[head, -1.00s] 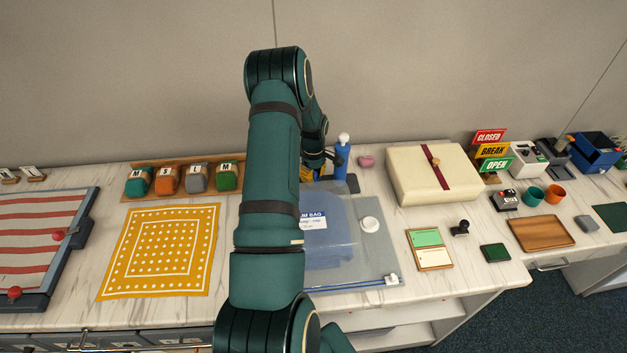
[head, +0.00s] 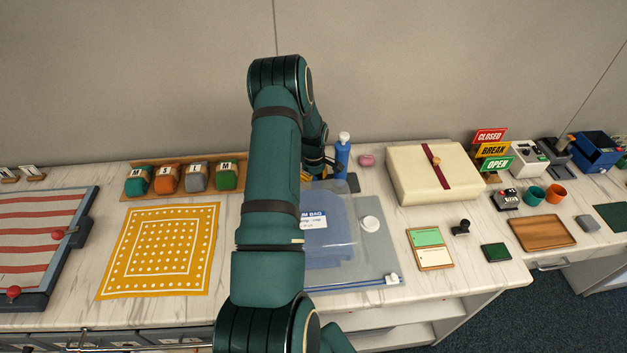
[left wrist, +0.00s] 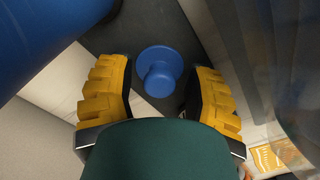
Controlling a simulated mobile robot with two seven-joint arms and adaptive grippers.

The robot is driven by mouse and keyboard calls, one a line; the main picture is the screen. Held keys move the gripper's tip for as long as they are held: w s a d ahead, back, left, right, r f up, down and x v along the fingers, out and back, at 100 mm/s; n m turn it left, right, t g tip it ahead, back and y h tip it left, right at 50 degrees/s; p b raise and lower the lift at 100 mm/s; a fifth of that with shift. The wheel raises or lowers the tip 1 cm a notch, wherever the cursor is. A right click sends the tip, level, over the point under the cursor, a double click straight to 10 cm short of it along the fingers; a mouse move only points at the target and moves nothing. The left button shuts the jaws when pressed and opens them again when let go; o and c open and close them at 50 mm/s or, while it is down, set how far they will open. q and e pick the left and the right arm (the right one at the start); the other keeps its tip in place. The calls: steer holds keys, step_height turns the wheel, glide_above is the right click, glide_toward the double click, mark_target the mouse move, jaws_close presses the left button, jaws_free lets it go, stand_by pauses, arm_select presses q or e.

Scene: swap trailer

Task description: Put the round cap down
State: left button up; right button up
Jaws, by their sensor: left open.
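The blue round cap (left wrist: 160,72), a disc with a raised knob, rests on a dark grey surface in the left wrist view. My left gripper (left wrist: 165,95) is open, with its yellow ribbed fingers on either side of the cap and gaps visible between. In the head view my left gripper is mostly hidden behind its own arm, beside the blue bottle (head: 342,160); the cap cannot be made out there. My right gripper is in neither view.
The bottle stands close to my left gripper and fills the upper left of the left wrist view (left wrist: 45,35). A cream box (head: 410,185) stands further right.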

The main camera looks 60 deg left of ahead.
mark_target(314, 178)
arm_select(q)
step_height(314, 178, up, 12)
steer(key=shift+r, duration=0.2)
stand_by(0.9)
